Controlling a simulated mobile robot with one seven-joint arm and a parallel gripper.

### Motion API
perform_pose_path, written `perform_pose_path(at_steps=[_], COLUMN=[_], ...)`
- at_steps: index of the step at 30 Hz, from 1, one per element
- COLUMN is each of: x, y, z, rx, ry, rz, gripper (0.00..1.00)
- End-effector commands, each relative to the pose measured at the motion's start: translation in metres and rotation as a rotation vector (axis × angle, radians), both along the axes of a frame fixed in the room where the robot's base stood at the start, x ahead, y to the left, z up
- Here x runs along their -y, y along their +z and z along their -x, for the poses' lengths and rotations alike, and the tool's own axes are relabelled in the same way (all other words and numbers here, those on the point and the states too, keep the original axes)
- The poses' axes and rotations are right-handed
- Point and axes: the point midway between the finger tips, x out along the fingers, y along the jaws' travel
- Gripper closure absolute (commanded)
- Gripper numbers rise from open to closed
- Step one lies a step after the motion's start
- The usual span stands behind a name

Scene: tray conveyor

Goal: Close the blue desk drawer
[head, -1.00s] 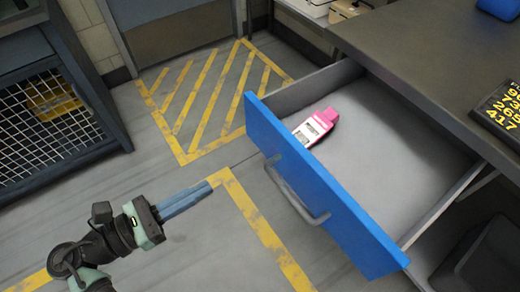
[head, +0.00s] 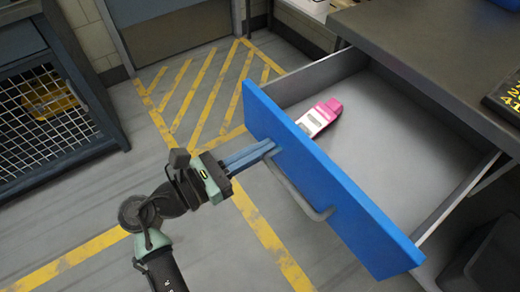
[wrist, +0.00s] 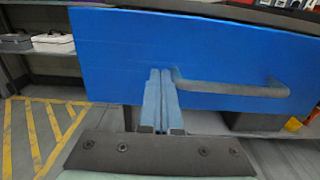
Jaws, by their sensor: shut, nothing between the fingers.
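The blue desk drawer (head: 345,195) stands pulled out from the dark desk, its grey inside open to view. A pink device (head: 320,117) lies in it near the front panel. My gripper (head: 270,147) is shut and empty, its blue fingertips at the outer face of the blue front, beside the left end of the grey bar handle (head: 300,190). In the wrist view, my gripper (wrist: 160,75) points at the blue front (wrist: 120,45), just left of the handle (wrist: 235,88). The fingers are not around the handle. I cannot tell for sure whether the tips touch the panel.
The desk top (head: 430,50) is at the upper right, with a dark sign with yellow digits (head: 510,95) on it. A mesh-front cabinet (head: 50,125) stands at the left. The floor with yellow striping (head: 205,95) is clear. A dark bin (head: 490,260) sits below the drawer.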

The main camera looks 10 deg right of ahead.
Motion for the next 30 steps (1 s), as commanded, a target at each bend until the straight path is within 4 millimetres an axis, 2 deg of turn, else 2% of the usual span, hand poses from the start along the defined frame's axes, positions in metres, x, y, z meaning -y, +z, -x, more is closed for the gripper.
perform_pose_path(at_steps=[11,17,23,30], x=[0.001,0.015,0.052,0.114], y=[0.001,0.003,0.006,0.003], z=[-0.001,-0.005,-0.017,-0.039], rx=[0.0,-0.001,-0.003,-0.001], ry=[0.0,-0.003,-0.007,-0.008], rz=[0.0,0.0,0.0,-0.002], gripper=[1.0,1.0,1.0,1.0])
